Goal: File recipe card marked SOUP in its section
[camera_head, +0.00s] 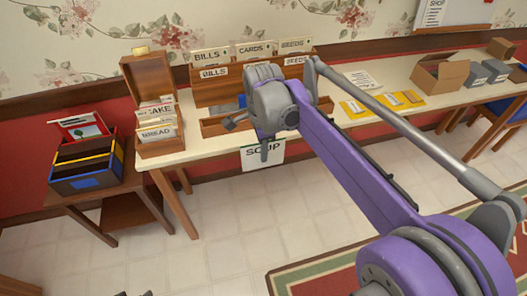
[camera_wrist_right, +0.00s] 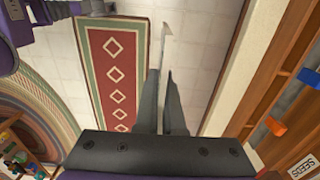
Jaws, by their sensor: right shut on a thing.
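The white SOUP card (camera_head: 263,155) hangs from my right gripper (camera_head: 264,143), in front of the table's front edge and above the floor. The gripper is shut on it. In the right wrist view the card (camera_wrist_right: 166,42) shows nearly edge-on beyond the close fingers of that gripper (camera_wrist_right: 168,75). The open wooden recipe box (camera_head: 162,148) stands at the table's left end, left of the gripper. Its dividers (camera_head: 157,132) read CAKE and BREAD; others are partly hidden. Small dark tips at the bottom edge may belong to my left gripper (camera_head: 134,294); its opening is unclear.
A wooden rack (camera_head: 207,90) with BILLS, CARDS and SEEDS labels stands right of the recipe box, partly behind my right arm. Yellow envelopes (camera_head: 354,109) and an open carton (camera_head: 424,78) lie farther right. A dark file bin (camera_head: 88,182) sits on a low side table at left.

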